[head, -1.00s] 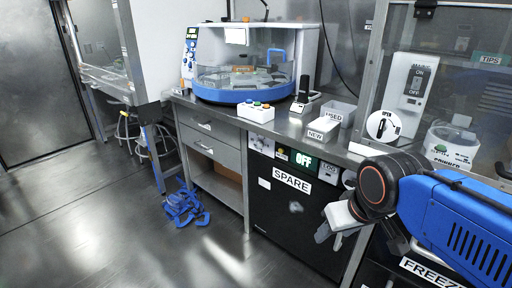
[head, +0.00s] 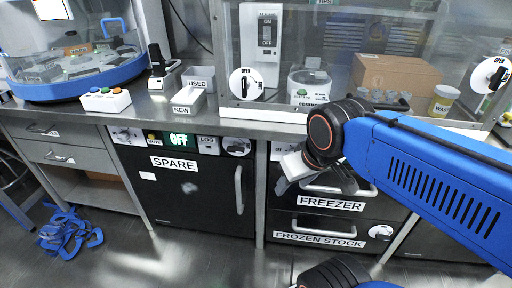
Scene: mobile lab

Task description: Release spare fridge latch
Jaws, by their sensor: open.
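The spare fridge is a black door (head: 180,200) labelled SPARE, under the counter, left of centre in the head view. It looks closed. A vertical grey handle (head: 239,190) is on its right side. A round white dial with a black knob (head: 237,147), which looks like the latch, sits above the handle on the strip over the door. Its pointer is too small to read surely. My gripper (head: 287,175) is open and empty, right of the handle in the picture, in front of the freezer's left edge. It appears apart from the fridge.
The freezer drawers (head: 331,204) are right of the fridge, with another dial (head: 380,232). The counter (head: 200,121) above holds a button box (head: 106,99), white bins and a glass-fronted hood. Blue straps (head: 70,230) lie on the floor at left.

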